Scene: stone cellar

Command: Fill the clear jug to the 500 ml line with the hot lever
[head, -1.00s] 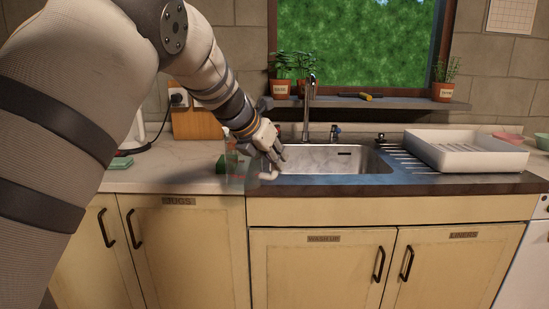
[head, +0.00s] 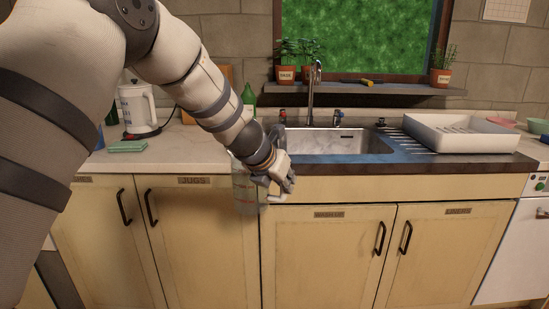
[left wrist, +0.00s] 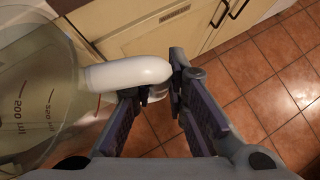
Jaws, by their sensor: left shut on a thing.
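The clear jug (head: 245,188) is in front of the counter's edge, partly hidden by my left gripper (head: 284,178). In the left wrist view the jug (left wrist: 40,100) fills the left side, with volume marks including "500 ml". My left gripper (left wrist: 162,82) is shut on its white handle (left wrist: 128,72). I cannot tell whether the jug holds water. The tap (head: 314,90) stands behind the sink (head: 335,142). A lever with a red mark (head: 283,116) is left of the spout, and one with a blue mark (head: 337,117) is right of it. My right gripper is not in view.
A white dish rack (head: 460,138) stands right of the sink. A kettle (head: 137,108), a green sponge (head: 128,146) and a green bottle (head: 249,98) are on the left counter. Potted plants stand on the sill shelf (head: 390,88). Cupboard doors (head: 318,260) lie below.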

